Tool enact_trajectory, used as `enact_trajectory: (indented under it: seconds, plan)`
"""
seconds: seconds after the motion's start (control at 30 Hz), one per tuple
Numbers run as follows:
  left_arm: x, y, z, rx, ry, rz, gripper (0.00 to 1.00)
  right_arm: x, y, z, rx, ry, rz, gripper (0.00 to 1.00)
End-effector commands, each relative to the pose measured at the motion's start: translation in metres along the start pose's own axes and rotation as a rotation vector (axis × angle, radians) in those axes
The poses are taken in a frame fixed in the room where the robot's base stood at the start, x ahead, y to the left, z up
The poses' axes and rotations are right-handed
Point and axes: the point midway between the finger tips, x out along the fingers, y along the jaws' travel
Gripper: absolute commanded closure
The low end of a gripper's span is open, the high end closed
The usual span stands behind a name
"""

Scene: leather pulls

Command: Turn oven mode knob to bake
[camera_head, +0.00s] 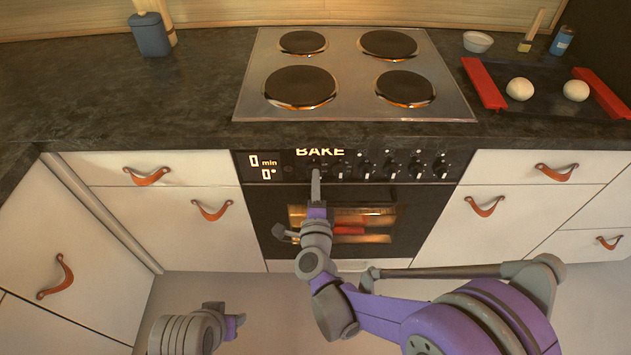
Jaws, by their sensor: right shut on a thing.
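The oven's black control panel (276,157) sits below the stove, and its display reads "BAKE" (320,152), with "0 min" and "0°" at the left. My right gripper (316,173) reaches up to the panel just under the word BAKE. It is shut on the leftmost knob (313,163), which is mostly hidden behind the fingers. The knob's pointer angle cannot be made out. My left gripper (238,322) is low at the bottom left, away from the oven; its jaws are too unclear to tell.
Several other knobs (390,168) line the panel to the right. The lit oven door (268,212) is below, partly hidden by my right arm. White drawers with leather pulls (212,210) flank it. A tray with red handles (540,107) holds two white balls on the counter.

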Motion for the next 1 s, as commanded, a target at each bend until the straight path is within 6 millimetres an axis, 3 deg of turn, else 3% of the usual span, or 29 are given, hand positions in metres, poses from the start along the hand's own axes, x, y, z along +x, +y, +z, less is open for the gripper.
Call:
enact_trajectory:
  seconds: [0.5,1.0]
  plan:
    - [0.0006,0.0000,0.0002,0.000,0.000,0.000,0.50,-0.0005,0.0019,0.0004,0.371,-0.001,0.001,1.00]
    - [0.0007,0.0000,0.0002,0.000,0.000,0.000,0.50,-0.0005,0.0022,0.0005,0.458,-0.001,0.001,1.00]
